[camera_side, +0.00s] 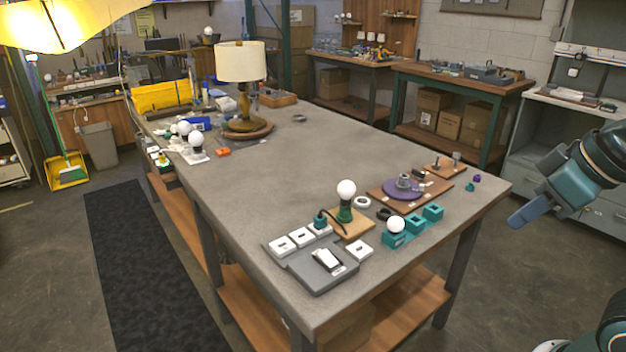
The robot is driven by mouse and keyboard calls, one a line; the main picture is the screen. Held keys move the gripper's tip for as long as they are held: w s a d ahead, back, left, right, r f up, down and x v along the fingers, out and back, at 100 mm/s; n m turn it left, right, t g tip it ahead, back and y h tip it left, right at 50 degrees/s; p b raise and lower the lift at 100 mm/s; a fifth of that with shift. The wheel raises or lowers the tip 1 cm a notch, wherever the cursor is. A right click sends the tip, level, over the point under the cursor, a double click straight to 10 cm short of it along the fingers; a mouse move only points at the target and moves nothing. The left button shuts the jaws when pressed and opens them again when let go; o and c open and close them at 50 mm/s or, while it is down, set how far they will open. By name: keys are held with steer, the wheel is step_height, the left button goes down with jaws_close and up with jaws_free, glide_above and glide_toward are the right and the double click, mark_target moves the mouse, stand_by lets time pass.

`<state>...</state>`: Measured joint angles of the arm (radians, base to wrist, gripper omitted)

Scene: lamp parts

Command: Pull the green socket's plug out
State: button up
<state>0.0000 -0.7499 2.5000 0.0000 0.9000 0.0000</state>
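A green socket (345,214) with a white bulb (346,189) in it stands upright on a wooden board (356,227) near the front of the table. Just left of it, a dark green plug (320,217) sits upright on a white outlet block (320,230). The block is at the right end of a row of white blocks. Any cord between plug and socket is too small to make out. My gripper (528,212) is at the right, off the table's right edge, well away from the plug. Its fingers blend into one blue shape, so its opening cannot be told.
A grey box with a white rocker switch (327,260) is in front of the blocks, with a loose white block (359,250) beside it. Teal holders (415,224), one with a bulb (396,225), stand to the right. A purple disc (402,191) lies behind. The table's middle is clear.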

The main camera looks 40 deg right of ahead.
steer(key=o, duration=0.7)
steer(key=shift+w+r, duration=0.15)
steer(key=shift+w, duration=0.05)
steer(key=shift+o, duration=0.6)
steer(key=shift+w+r, duration=0.25)
steer(key=shift+w, duration=0.05)
steer(key=w+r+n+g, duration=0.1)
steer(key=w+r+n, duration=0.4)
steer(key=w, duration=0.6)
steer(key=n+g, duration=0.5)
steer(key=n, duration=0.8)
glide_above(321, 217)
step_height(321, 217, down, 18)
steer(key=shift+w+d+r, duration=0.1)
steer(key=shift+w+d, duration=0.2)
steer(key=shift+f, duration=6.9)
